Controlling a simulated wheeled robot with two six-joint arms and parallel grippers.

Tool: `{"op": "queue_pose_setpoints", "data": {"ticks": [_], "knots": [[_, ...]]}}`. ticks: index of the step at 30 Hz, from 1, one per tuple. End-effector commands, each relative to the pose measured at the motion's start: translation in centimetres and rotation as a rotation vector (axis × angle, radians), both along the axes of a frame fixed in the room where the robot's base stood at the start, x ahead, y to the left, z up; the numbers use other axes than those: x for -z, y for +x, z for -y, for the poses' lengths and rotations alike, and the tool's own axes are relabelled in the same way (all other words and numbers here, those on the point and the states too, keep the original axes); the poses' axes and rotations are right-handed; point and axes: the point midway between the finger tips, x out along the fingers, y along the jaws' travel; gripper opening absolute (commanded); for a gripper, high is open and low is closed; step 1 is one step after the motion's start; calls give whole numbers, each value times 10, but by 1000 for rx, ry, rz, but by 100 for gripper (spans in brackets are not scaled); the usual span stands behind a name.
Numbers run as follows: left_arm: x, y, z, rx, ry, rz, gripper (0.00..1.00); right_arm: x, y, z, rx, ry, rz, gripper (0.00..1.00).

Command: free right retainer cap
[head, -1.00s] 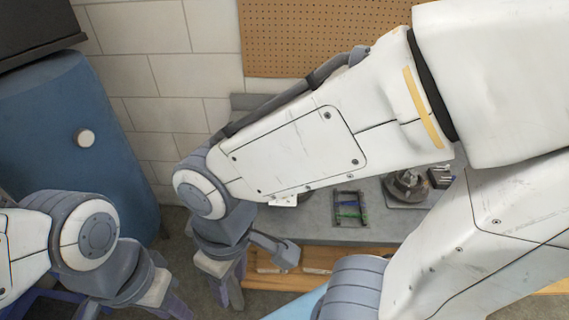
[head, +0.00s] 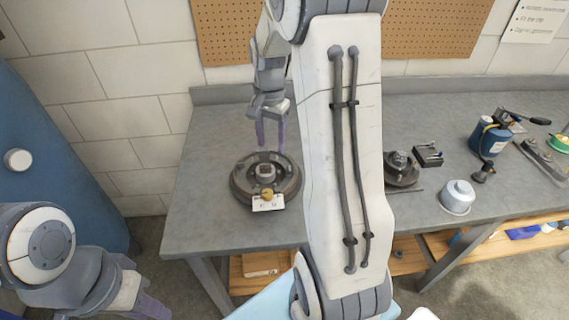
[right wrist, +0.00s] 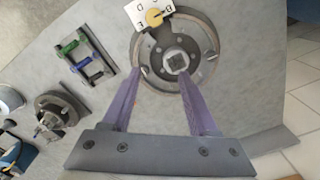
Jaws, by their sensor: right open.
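A dark round drum (head: 240,190) lies on the grey bench at its left end. A small square-topped piece (head: 265,172) sits at its centre; I cannot tell whether this is the retainer cap. A brass knob (head: 267,194) and a white lettered tag (head: 268,204) are at its front edge. My right gripper (head: 269,148) is above the drum, open and empty. My left gripper (head: 147,303) is low at the left, partly cut off.
My right arm hides the bench's middle. Right of it stand a dark round fixture (head: 402,172), a white lidded pot (head: 457,196) and a blue canister (head: 489,139). A rack with green and blue bars (right wrist: 83,58) shows in the right wrist view. Bare bench (head: 205,135) lies left of the drum.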

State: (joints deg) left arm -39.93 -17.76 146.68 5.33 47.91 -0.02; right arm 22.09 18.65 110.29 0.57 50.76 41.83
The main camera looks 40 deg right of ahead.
Motion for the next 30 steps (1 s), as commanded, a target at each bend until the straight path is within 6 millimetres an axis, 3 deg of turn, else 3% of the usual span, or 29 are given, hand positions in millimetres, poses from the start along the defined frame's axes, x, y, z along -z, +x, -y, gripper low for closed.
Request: {"op": "queue_pose_setpoints", "data": {"ticks": [1,3,6,11,21,30], "knots": [[3,0,0,0,0,0,32,8,-1,23,81,-1,-5,60],[4,0,0,0,0,0,32,13,-3,42,154,-2,-8,60],[4,0,0,0,0,0,32,18,-5,57,207,-5,-9,60],[2,0,0,0,0,0,32,34,-6,59,218,-3,-12,60],[-4,0,0,0,0,0,32,96,-7,58,215,-2,-13,60],[-6,0,0,0,0,0,32,120,-6,59,214,-4,-10,60]]}}
